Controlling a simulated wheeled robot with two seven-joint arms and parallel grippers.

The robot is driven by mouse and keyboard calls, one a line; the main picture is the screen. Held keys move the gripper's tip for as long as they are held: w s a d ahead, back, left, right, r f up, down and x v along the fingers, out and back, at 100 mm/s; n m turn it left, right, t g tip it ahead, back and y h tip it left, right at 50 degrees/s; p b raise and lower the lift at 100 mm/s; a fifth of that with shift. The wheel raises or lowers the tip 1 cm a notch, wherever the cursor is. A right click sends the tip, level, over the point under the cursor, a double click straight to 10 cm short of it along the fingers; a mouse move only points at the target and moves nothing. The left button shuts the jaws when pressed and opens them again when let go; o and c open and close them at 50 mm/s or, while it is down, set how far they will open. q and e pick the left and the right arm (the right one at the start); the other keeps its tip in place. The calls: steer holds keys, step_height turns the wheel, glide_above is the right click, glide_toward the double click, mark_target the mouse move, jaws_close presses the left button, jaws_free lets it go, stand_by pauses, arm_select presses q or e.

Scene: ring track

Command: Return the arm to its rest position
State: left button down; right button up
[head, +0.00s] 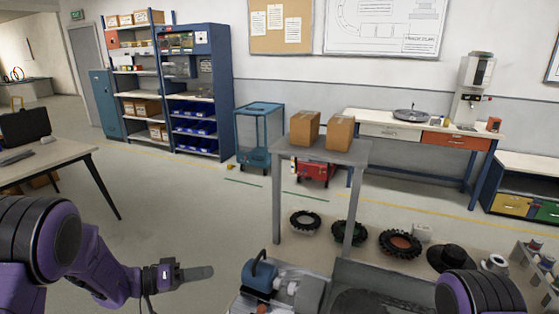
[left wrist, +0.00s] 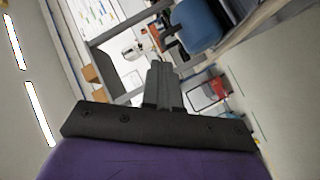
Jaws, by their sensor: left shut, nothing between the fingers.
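My left gripper (head: 195,273) is at the lower left of the head view, at the end of my purple and black left arm. Its fingers are together and point to the right, over open floor. Nothing is between them. In the left wrist view the closed fingers (left wrist: 162,75) show in the middle, with nothing held. Part of my right arm (head: 480,295) shows at the lower right of the head view. My right gripper is out of sight.
A blue motor unit (head: 262,277) on a bench lies just right of my left gripper. A grey table (head: 325,150) with two cardboard boxes (head: 305,128) stands ahead. A dark-legged table (head: 75,152) is at left. Several tyres (head: 400,244) lie on the floor.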

arm_select(q)
steer(key=s+a+f+n+t+y+b, duration=0.1)
steer(key=s+a+f+n+t+y, duration=0.2)
steer(key=f+y, duration=0.45)
steer(key=s+a+f+n+t+y+b, duration=0.1)
steer(key=s+a+f+n+y, duration=0.2)
steer(key=f, duration=0.7)
steer(key=s+a+f+g+y+b, duration=0.1)
steer(key=s+f+g+y, duration=0.2)
steer(key=s, duration=1.1)
steer(key=s+f+n+g+y+b, duration=0.1)
steer(key=s+f+g, duration=0.4)
steer(key=s+f, duration=0.5)
steer(key=s+y+b, duration=0.1)
steer(key=s+y, duration=0.1)
steer(key=s, duration=0.2)
steer(key=shift+s+a+f+n, duration=0.15)
steer(key=shift+a+f+n, duration=0.1)
steer(key=shift+a+n, duration=0.1)
